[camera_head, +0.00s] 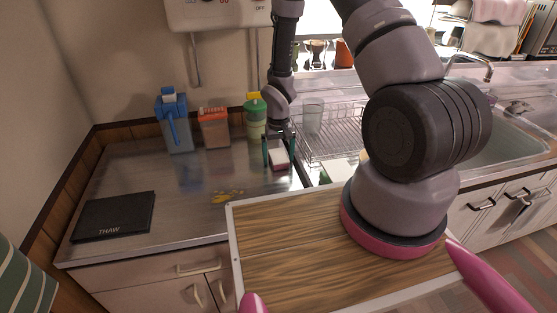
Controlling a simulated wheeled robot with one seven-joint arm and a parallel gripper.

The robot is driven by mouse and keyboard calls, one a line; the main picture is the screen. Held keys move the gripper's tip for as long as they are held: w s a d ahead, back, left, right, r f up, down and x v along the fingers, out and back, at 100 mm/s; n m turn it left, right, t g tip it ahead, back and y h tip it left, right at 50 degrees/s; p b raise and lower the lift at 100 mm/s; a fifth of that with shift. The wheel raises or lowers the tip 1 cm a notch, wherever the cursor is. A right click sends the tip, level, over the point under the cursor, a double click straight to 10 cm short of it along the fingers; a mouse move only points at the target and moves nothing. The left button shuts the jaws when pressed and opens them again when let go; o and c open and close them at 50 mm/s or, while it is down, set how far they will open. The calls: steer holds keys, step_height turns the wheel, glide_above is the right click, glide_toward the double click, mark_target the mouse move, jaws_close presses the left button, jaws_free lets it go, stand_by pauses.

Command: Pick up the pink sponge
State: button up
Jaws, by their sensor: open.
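The pink sponge (279,158) is a small block, pink with a pale part, on the metal counter (175,220) left of the dish rack. My gripper (279,152) points down at it from above. Its dark fingers are open, with one on the left and one on the right of the sponge as seen here. The upper part of the sponge is partly hidden by my gripper. I cannot tell whether the fingers touch it.
A wire dish rack (340,143) with a glass (313,117) is close on the right. A black THAW board (115,215) lies at the left.

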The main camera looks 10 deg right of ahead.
mark_target(279, 155)
steer(key=c, duration=1.4)
steer(key=shift+c, duration=0.2)
steer(key=shift+r, duration=0.1)
step_height(279, 155, up, 10)
steer(key=shift+f, duration=0.1)
